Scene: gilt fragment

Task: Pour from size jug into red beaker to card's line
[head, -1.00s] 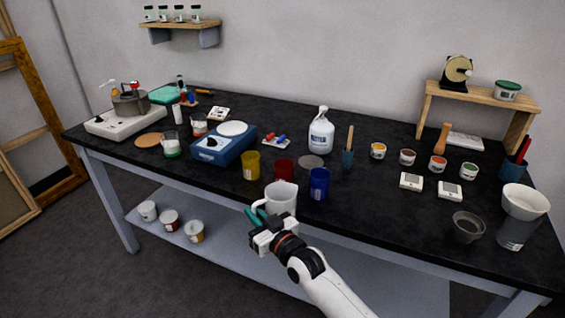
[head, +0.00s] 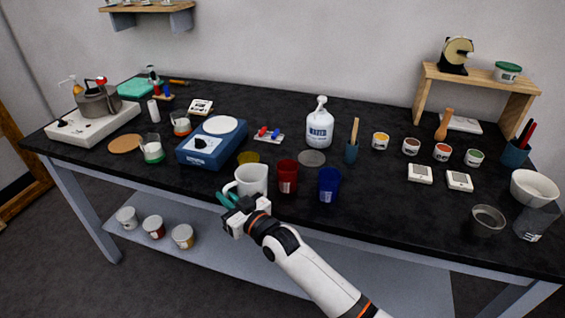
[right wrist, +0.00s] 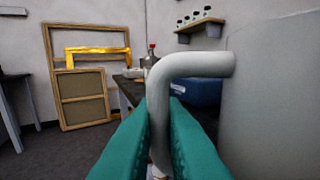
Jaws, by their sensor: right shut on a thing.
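The white jug (head: 251,181) is upright in front of the yellow beaker (head: 248,157) and left of the red beaker (head: 287,178). My right gripper (head: 229,201) is shut on the jug's handle, at the jug's left side. In the right wrist view, the green fingers (right wrist: 160,140) close around the grey-white handle (right wrist: 185,65), with the jug wall (right wrist: 278,90) at the right. The jug's contents cannot be made out. The red beaker stands upright on the black table, apart from the jug. My left gripper is out of view.
A blue beaker (head: 329,186) stands just right of the red one.

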